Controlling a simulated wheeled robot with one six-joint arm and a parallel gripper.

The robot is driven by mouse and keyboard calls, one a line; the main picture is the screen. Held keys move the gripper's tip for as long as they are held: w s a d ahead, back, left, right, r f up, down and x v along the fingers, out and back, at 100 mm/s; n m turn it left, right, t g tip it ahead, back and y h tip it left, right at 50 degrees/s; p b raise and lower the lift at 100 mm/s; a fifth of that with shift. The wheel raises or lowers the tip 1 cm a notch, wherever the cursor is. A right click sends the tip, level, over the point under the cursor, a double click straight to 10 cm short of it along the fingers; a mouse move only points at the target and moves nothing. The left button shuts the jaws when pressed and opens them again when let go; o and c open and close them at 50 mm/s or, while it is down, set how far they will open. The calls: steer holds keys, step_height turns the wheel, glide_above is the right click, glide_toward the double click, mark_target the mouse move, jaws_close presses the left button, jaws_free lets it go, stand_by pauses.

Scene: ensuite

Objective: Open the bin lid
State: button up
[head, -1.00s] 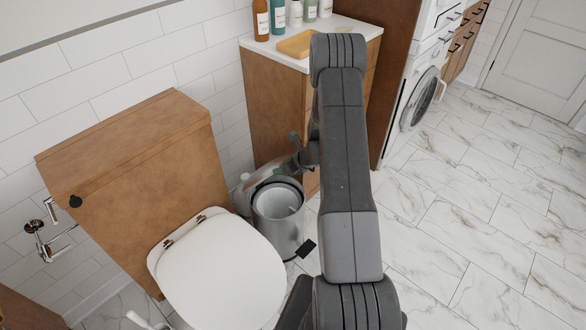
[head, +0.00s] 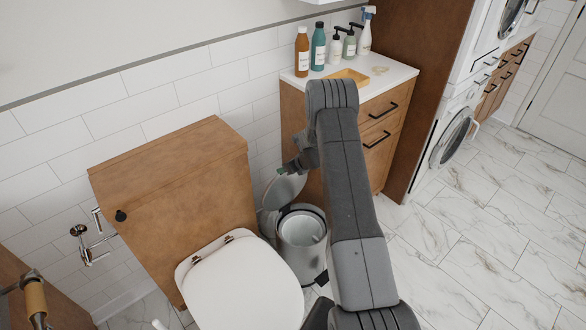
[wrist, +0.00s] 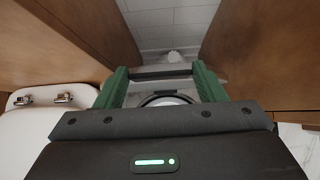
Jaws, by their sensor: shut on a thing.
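The bin (head: 302,255) is a grey metal cylinder with a pale inside, standing between the toilet and the wooden cabinet. Its round lid (head: 283,190) is raised and tilted steeply back at the rear of the rim, so the mouth is uncovered. My gripper (head: 290,166) is at the lid's upper edge and shut on it; my arm hides part of this contact. In the wrist view, the green fingers of my gripper (wrist: 160,72) stand on either side of a grey bar-like edge, with the bin's round rim (wrist: 168,99) partly visible below.
The toilet (head: 245,285) stands close left of the bin, with its wooden tank (head: 180,205) against the tiled wall. The cabinet (head: 375,140) is close behind and right, with bottles and a yellow tray (head: 349,76) on top. Open marble floor (head: 475,240) lies to the right.

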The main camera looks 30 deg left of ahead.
steer(key=shift+w+a+r, duration=0.1)
steer(key=shift+a+r, duration=0.05)
steer(key=o, duration=1.4)
steer(key=b+v, duration=0.1)
steer(key=v, duration=1.3)
steer(key=shift+b, duration=0.4)
steer(key=p+x, duration=0.1)
steer(key=x, duration=1.3)
steer(key=shift+p, duration=0.35)
